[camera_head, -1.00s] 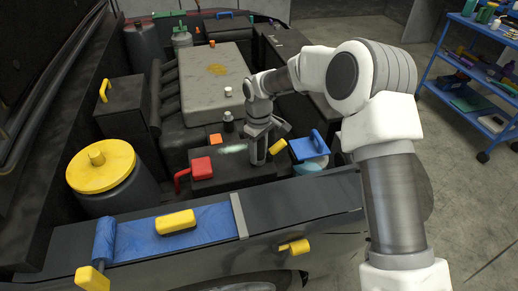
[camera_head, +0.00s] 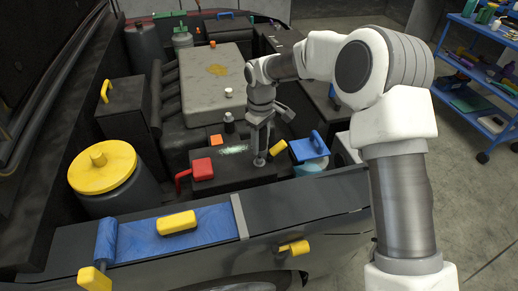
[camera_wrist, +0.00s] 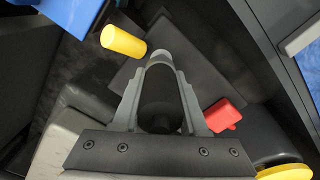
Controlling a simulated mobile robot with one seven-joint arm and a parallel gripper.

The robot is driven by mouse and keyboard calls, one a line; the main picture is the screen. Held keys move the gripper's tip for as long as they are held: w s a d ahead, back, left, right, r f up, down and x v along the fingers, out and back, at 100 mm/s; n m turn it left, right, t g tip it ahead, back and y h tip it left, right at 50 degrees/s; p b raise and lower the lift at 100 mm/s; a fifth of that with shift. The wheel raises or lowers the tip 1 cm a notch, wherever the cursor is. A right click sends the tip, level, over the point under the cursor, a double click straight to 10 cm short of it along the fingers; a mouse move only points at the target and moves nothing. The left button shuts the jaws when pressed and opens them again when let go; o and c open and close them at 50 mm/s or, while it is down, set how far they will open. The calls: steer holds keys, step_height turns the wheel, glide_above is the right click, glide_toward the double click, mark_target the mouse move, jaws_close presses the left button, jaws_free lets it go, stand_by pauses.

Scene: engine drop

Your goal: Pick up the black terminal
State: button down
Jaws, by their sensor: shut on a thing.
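My gripper (camera_head: 260,150) points down over the right end of the dark battery (camera_head: 222,181) in the head view. In the wrist view its two grey fingers (camera_wrist: 160,75) are shut on a dark piece between them, which looks like the black terminal (camera_wrist: 160,98). The fingers hide most of the terminal in the head view. A small grey round piece (camera_head: 259,162) shows just below the fingertips. The red terminal (camera_head: 201,168) sits on the battery's left end and also shows right of the fingers in the wrist view (camera_wrist: 222,115).
A blue-lidded reservoir (camera_head: 309,147) and a yellow handle (camera_head: 279,146) stand close right of the gripper. A yellow-capped tank (camera_head: 101,168) is at the left. A yellow block (camera_head: 176,222) lies on a blue mat (camera_head: 213,219) at the front. A blue shelf cart (camera_head: 470,80) stands far right.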

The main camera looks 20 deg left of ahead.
steer(key=w+d+r, duration=0.1)
steer(key=d+r, duration=0.5)
steer(key=d, duration=0.5)
steer(key=shift+w+r+p, duration=0.2)
steer(key=shift+w+p, duration=0.1)
steer(key=shift+p, duration=0.15)
steer(key=shift+d, duration=0.1)
